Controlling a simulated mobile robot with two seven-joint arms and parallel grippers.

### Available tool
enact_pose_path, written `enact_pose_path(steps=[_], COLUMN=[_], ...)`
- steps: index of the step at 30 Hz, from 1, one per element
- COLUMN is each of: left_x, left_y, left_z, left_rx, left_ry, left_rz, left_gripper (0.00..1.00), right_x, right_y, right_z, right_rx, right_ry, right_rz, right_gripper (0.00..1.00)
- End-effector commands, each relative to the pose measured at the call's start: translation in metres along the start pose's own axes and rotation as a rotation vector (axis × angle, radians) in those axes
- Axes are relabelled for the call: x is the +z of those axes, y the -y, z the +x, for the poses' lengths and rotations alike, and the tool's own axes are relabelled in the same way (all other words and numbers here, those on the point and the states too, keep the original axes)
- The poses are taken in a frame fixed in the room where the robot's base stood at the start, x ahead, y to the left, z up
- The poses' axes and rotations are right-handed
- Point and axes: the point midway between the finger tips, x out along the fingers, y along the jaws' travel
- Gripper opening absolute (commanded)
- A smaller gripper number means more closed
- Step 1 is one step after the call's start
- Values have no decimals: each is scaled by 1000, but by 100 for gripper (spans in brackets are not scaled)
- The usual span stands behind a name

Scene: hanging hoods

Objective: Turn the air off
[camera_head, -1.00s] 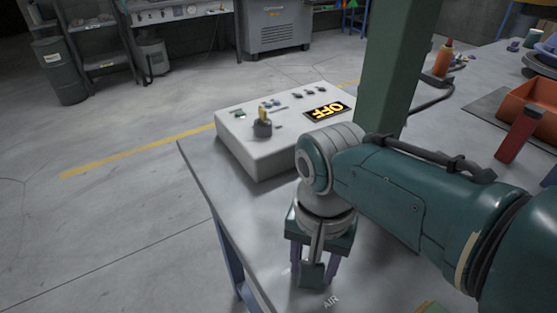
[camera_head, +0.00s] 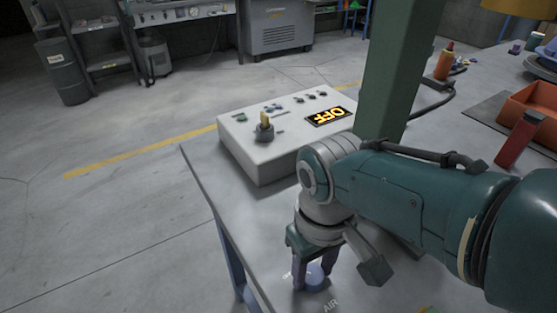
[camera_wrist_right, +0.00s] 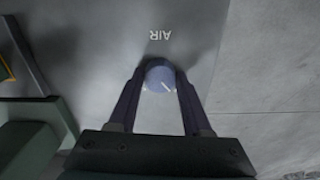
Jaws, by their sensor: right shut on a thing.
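A round blue knob (camera_head: 317,274) with a pale pointer line sits on the grey table top beside the printed word AIR. It also shows in the right wrist view (camera_wrist_right: 160,77), where the pointer line lies slanted. My right gripper (camera_head: 310,284) points down at the table, with its two dark fingers on either side of the knob. In the wrist view the right gripper (camera_wrist_right: 159,84) is shut on the knob's sides. Part of the knob is hidden by the fingers in the head view. My left gripper is out of view.

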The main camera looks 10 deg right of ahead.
Motion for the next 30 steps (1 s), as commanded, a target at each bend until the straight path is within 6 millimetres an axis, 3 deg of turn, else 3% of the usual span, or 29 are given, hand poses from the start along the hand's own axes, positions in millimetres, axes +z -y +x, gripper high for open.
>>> enact_pose_path(steps=[23, 24, 30], left_x=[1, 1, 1], left_y=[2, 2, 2], left_z=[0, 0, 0], left_rx=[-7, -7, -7], left_ry=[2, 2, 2], left_rz=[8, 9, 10], left_gripper=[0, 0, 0], right_x=[0, 0, 0], right_y=[0, 0, 0], right_z=[0, 0, 0], right_rx=[2, 2, 1], right_ry=[0, 0, 0], right_rz=[-101, -101, -100], right_gripper=[0, 52, 75])
